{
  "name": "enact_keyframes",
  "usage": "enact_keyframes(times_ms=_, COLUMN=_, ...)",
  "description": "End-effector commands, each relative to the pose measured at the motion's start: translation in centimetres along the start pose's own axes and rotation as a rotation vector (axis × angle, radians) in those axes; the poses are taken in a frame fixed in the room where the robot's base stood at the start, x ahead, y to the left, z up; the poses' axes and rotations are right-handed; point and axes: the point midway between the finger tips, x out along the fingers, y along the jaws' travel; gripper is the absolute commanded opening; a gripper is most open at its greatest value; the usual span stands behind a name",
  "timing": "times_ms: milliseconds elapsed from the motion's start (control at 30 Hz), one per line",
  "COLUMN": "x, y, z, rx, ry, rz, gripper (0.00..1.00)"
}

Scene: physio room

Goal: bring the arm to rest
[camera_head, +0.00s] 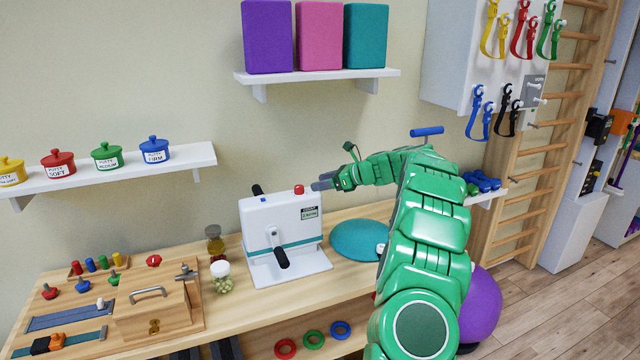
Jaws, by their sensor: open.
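My green arm rises from the lower right and bends left over the wooden bench. My gripper (322,184) is at the end of the arm, above the bench and close to the right of the red button (299,189) on top of the white machine (285,225). I cannot tell whether a finger touches the button. The gripper appears small and holds nothing that I can see. The machine also has a blue button, a black handle at the front and another black grip at the back.
A wooden box (150,318) and jars stand left. A shelf (330,76) with three blocks hangs above. A purple ball (482,305) is right of my arm.

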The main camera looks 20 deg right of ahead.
Motion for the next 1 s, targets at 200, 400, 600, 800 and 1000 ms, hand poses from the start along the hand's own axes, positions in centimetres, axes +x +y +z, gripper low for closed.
enact_keyframes(times_ms=200, x=0.0, y=0.0, z=0.0, rx=0.000, ry=0.000, rz=0.000, gripper=0.60)
enact_keyframes(times_ms=400, x=0.1, y=0.3, z=0.2, rx=-0.008, ry=0.003, rz=0.005, gripper=0.60)
enact_keyframes(times_ms=600, x=1.1, y=4.0, z=2.2, rx=-0.097, ry=0.038, rz=0.057, gripper=0.60)
enact_keyframes(times_ms=800, x=2.2, y=9.9, z=4.3, rx=-0.239, ry=0.093, rz=0.144, gripper=0.60)
enact_keyframes(times_ms=1000, x=2.7, y=16.0, z=5.6, rx=-0.387, ry=0.147, rz=0.236, gripper=0.60)
